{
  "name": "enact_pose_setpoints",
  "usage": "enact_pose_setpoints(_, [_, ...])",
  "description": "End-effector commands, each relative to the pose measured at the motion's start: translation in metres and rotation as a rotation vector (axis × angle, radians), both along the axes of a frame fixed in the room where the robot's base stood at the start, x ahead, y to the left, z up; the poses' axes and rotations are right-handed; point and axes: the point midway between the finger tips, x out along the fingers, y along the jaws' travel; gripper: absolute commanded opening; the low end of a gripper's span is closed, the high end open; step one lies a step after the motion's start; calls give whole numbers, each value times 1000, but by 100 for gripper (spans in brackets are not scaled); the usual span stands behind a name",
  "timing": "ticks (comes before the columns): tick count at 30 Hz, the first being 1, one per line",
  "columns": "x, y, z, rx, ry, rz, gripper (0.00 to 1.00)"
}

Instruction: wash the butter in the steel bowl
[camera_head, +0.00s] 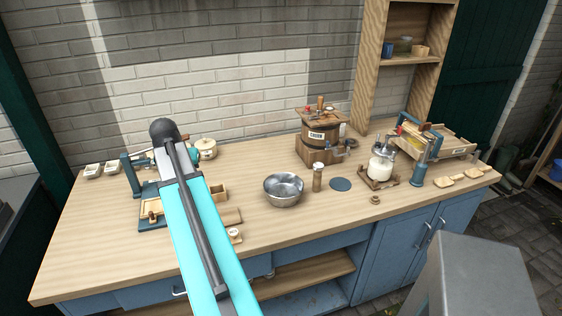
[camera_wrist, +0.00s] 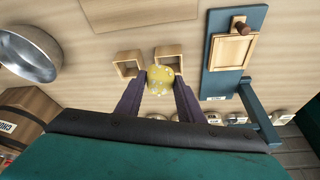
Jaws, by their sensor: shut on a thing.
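The butter (camera_wrist: 160,79) is a yellow lump with pale specks, between my gripper's two dark fingers (camera_wrist: 160,90) in the wrist view. My gripper is shut on it. The steel bowl (camera_head: 284,189) stands empty-looking on the bench, right of my arm in the head view. It also shows at the upper left of the wrist view (camera_wrist: 30,52), apart from the butter. In the head view my arm hides the butter, and I cannot make out my fingers there.
Two small open wooden boxes (camera_wrist: 127,64) lie beyond the butter, near a blue press (camera_wrist: 236,55) with a wooden frame. The churn (camera_head: 322,135) stands behind the bowl. A wooden cylinder (camera_head: 318,178) and a glass jar (camera_head: 381,167) stand right of the bowl. Bench front is mostly clear.

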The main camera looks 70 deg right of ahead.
Motion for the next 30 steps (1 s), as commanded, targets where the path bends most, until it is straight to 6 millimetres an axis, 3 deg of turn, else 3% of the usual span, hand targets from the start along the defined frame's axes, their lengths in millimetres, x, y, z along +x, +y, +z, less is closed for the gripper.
enact_pose_setpoints(6, [-58,-58,4,-3,0,-174,12])
enact_pose_setpoints(18, [-176,-141,5,-13,0,-485,12])
enact_pose_setpoints(24, [-233,-170,5,-19,0,-621,12])
enact_pose_setpoints(30, [-265,-183,5,-23,-1,-696,12])
